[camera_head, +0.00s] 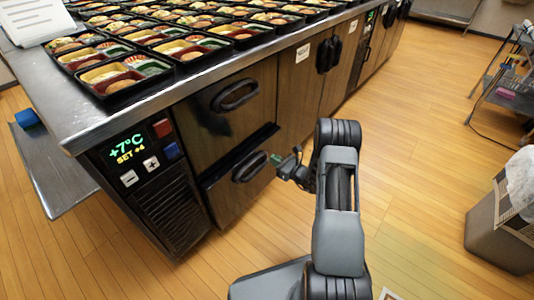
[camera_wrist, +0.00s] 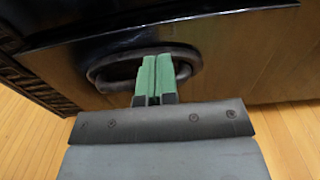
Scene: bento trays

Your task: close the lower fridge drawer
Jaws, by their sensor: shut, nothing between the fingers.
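The lower fridge drawer (camera_head: 232,199) is a dark metal front below the upper drawer (camera_head: 215,125). It stands out a little, with a dark band along its top edge. Its black oval handle (camera_head: 250,167) also shows in the wrist view (camera_wrist: 108,73). My gripper (camera_head: 276,160) is at the right side of this handle.
A control panel (camera_head: 130,155) reading +7°C is left of the drawers. The counter (camera_head: 120,116) above holds many bento trays (camera_head: 110,78). Cabinet doors (camera_head: 305,90) continue to the right. A grey bin (camera_head: 490,225) and a cart (camera_head: 500,85) stand at the right. Open wooden floor lies between.

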